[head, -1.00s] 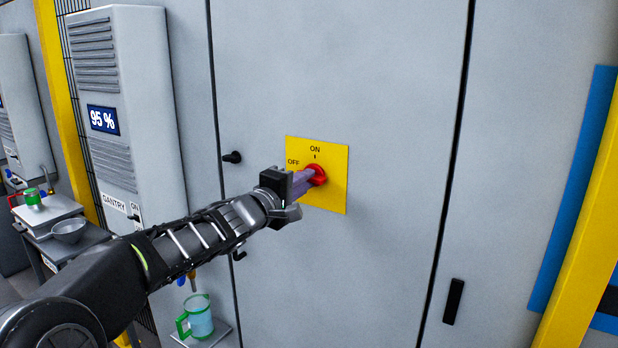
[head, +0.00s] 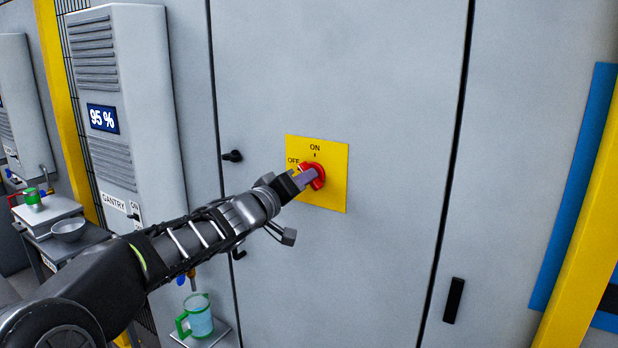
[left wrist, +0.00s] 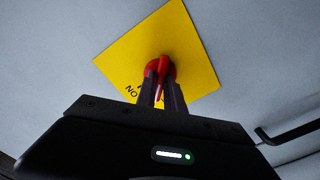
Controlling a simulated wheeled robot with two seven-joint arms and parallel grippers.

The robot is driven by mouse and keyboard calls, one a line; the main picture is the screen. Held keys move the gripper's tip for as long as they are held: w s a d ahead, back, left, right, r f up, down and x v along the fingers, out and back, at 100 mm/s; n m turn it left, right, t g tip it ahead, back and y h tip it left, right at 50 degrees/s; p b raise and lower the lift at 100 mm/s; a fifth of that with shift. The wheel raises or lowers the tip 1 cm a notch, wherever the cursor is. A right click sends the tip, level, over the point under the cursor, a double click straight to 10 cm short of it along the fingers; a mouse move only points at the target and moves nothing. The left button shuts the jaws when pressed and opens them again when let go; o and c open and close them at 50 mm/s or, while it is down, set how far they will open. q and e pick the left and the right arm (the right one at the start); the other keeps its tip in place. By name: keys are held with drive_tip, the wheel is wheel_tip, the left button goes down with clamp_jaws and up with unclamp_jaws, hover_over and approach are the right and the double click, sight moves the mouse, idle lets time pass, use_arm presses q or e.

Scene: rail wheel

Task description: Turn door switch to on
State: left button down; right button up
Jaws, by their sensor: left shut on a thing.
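The door switch is a red knob (head: 313,176) on a yellow plate (head: 335,192) marked ON at the top and OFF at the upper left, on a grey cabinet door. Its pointer end appears to lean to the upper left, towards OFF. My left gripper (head: 308,179) reaches in from the left and is shut on the knob's raised handle. In the left wrist view the red handle (left wrist: 162,80) stands between the two fingers (left wrist: 162,92), and the yellow plate (left wrist: 195,55) appears tilted, its lettering partly hidden. My right gripper is out of view.
A black door handle (head: 453,300) is at the lower right, and a small black latch (head: 232,156) is left of the plate. A grey unit reading 95 % (head: 103,119) and a shelf with a green-handled mug (head: 197,318) stand left. The door around the plate is clear.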

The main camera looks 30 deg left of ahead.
use_arm(q)
drive_tip(key=m, duration=0.4)
drive_tip(key=shift+m+b, duration=0.3)
drive_tip(key=shift+b, duration=0.05)
drive_tip(key=m+b, duration=0.1)
drive_tip(key=m, duration=0.3)
drive_tip(key=shift+f, duration=0.1)
drive_tip(key=c, duration=1.3)
unclamp_jaws()
